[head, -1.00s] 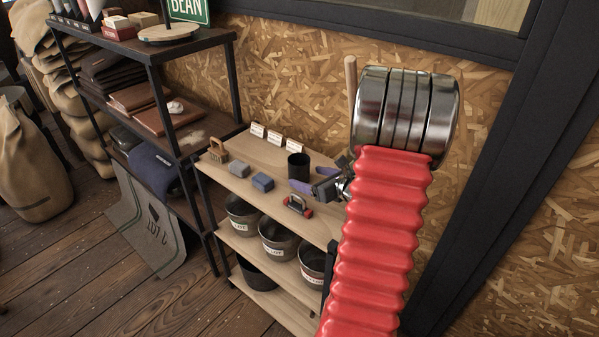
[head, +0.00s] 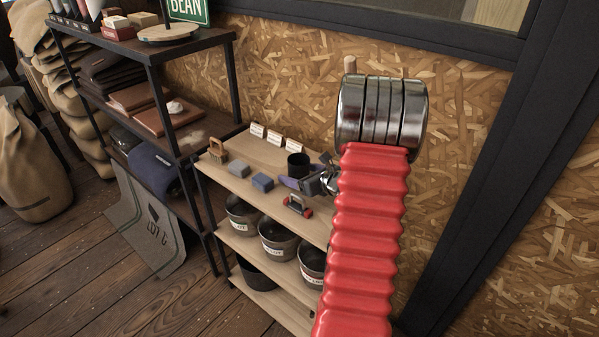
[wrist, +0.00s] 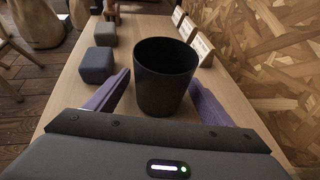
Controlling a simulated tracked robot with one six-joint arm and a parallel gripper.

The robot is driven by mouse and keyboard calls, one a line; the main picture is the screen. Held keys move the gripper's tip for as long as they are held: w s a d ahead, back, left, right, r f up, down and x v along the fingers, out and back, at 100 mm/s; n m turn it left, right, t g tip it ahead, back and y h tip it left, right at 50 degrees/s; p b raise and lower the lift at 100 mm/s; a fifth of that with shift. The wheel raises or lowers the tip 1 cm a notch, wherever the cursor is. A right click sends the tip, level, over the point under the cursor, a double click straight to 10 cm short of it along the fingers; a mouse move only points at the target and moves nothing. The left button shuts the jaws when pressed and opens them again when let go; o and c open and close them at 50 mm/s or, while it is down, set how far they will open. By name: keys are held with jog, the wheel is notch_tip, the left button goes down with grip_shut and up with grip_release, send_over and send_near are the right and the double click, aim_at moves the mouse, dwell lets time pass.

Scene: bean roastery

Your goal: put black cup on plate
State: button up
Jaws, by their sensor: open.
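The black cup (head: 297,164) stands upright on the top board of the low wooden shelf. In the wrist view the cup (wrist: 165,72) fills the middle, between the two purple fingers of my gripper (wrist: 160,92). The fingers are spread apart, with a gap visible on the left; they do not grip the cup. In the head view my gripper (head: 308,172) is beside the cup, partly hidden by the arm. I cannot clearly make out a plate on this shelf; a round pale disc (head: 166,36) lies on the dark rack at upper left.
Grey block (head: 239,171), blue block (head: 262,183), brush (head: 217,149) and red-ended tool (head: 298,206) share the shelf top (head: 228,184). Small white cards (head: 274,138) stand along its back, near the chipboard wall (head: 290,75). Buckets (head: 278,241) fill the board below.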

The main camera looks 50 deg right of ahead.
aim_at(298, 156)
jog(key=c, duration=1.3)
jog(key=shift+a+r, duration=0.15)
jog(key=shift+r, duration=0.55)
notch_tip(298, 156, up, 6)
jog(key=shift+f, duration=0.2)
jog(key=s+a, duration=0.1)
jog(key=a, duration=1.8)
jog(key=shift+s+a, duration=0.3)
jog(key=shift+s, duration=0.05)
